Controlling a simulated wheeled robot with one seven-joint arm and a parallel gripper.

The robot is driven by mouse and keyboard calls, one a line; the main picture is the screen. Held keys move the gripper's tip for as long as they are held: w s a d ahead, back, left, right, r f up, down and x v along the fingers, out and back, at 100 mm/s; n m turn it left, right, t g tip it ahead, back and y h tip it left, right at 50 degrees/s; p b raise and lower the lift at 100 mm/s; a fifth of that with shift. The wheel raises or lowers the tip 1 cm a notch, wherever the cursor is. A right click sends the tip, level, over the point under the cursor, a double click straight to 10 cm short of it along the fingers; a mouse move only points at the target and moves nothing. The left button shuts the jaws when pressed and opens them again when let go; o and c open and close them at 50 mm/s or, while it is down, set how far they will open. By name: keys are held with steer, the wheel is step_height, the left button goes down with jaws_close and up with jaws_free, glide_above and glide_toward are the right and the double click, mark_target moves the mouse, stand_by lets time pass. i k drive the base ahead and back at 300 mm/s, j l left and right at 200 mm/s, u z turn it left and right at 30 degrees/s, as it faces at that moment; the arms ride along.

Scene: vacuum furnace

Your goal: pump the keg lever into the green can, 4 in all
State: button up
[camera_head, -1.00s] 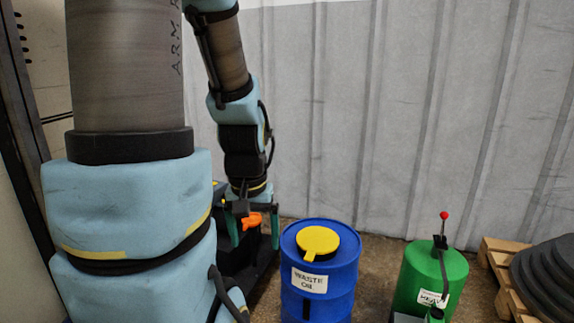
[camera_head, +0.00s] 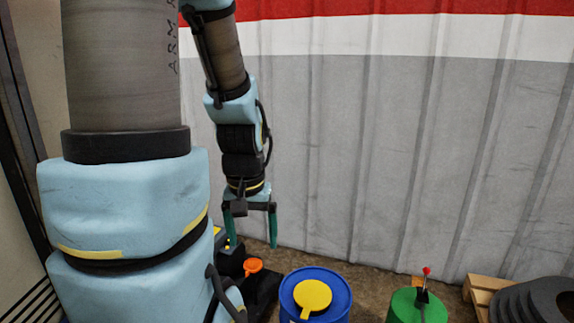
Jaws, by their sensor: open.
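The green keg (camera_head: 404,306) stands on the floor at the lower right, cut off by the bottom edge of the picture. Its pump lever (camera_head: 423,288) rises from the top and ends in a red knob (camera_head: 426,271). The green can is not in view now. My gripper (camera_head: 252,245) hangs pointing down at the centre left, with its two green fingers apart and nothing between them. It is well to the left of the keg, apart from the lever.
A blue drum (camera_head: 343,294) with a yellow lid (camera_head: 313,296) stands between my gripper and the keg. An orange part (camera_head: 253,265) on dark equipment lies below my gripper. Dark discs (camera_head: 535,302) on a wooden pallet (camera_head: 481,288) are at the right. A corrugated wall (camera_head: 400,150) closes the back.

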mark_target(426, 270)
steer(key=z, duration=1.5)
steer(key=i+l+u, duration=0.45)
steer(key=i+l, duration=0.15)
steer(key=i, duration=0.15)
steer(key=u, duration=1.2)
